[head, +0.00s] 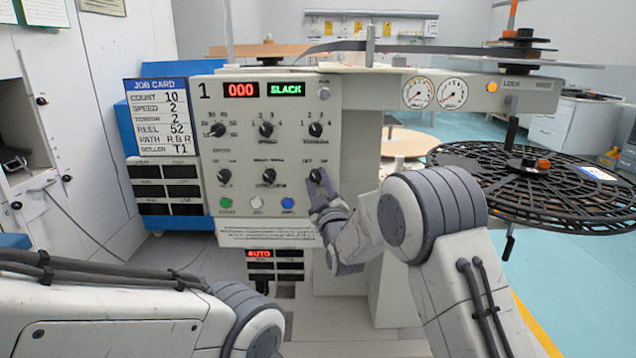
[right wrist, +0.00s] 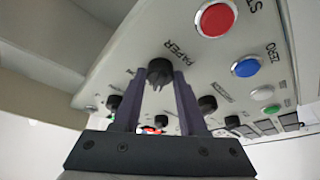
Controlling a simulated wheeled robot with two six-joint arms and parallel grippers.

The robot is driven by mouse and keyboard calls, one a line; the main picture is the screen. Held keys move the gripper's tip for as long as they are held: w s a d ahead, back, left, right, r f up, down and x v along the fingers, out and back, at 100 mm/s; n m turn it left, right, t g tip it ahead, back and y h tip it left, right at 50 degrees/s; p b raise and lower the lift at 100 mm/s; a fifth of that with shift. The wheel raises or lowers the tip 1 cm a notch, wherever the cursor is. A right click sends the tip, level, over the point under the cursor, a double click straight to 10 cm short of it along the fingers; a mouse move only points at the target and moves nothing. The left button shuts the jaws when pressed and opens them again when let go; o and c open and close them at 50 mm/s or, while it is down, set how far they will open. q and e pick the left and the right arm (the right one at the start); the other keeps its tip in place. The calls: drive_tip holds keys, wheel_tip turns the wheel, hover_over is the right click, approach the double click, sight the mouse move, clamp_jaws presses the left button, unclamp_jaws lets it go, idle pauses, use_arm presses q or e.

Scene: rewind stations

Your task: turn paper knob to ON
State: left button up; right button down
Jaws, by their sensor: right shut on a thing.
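The paper knob (head: 315,175) is a black knob at the lower right of the grey control panel (head: 325,95). In the right wrist view the same knob (right wrist: 160,71) sits beside the label PAPER, between the tips of my two fingers. My right gripper (head: 318,187) is shut on the knob, with one finger on each side in the right wrist view (right wrist: 160,80). The knob's pointer and ON mark are too small or covered to read. My left gripper is out of view; only its arm shows at the lower left.
Several other black knobs (head: 269,176) sit close by on the panel. A red button (right wrist: 215,20) and a blue button (right wrist: 246,66) are near the paper knob. A large black reel (head: 480,170) stands to the right. A job card (head: 157,112) is at left.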

drive_tip(key=shift+f, duration=0.1)
drive_tip(key=m+h+b, duration=0.1)
drive_tip(key=m+t+b, duration=0.1)
drive_tip(key=m+b, duration=0.1)
drive_tip(key=shift+a+f+h, duration=0.1)
drive_tip(key=shift+f+h, duration=0.1)
drive_tip(key=shift+h, duration=0.2)
drive_tip(key=m+h+b, duration=0.1)
drive_tip(key=m, duration=0.1)
drive_tip(key=m+b, duration=0.1)
drive_tip(key=m, duration=0.1)
drive_tip(key=shift+a+t+h, duration=0.1)
drive_tip(key=shift+t+h, duration=0.3)
drive_tip(key=m+h+b, duration=0.1)
drive_tip(key=m, duration=0.1)
drive_tip(key=m+h+b, duration=0.1)
drive_tip(key=m, duration=0.2)
drive_tip(key=shift+a+r+h, duration=0.1)
drive_tip(key=shift+h, duration=0.3)
drive_tip(key=shift+r+m+h+b, duration=0.1)
drive_tip(key=shift+m+h+b, duration=0.15)
drive_tip(key=shift+m+h, duration=0.75)
drive_tip(key=shift+r+m+h+b, duration=0.1)
drive_tip(key=shift+m+h+b, duration=0.2)
drive_tip(key=shift+m, duration=1.4)
drive_tip(key=shift+c, duration=2.2)
unclamp_jaws()
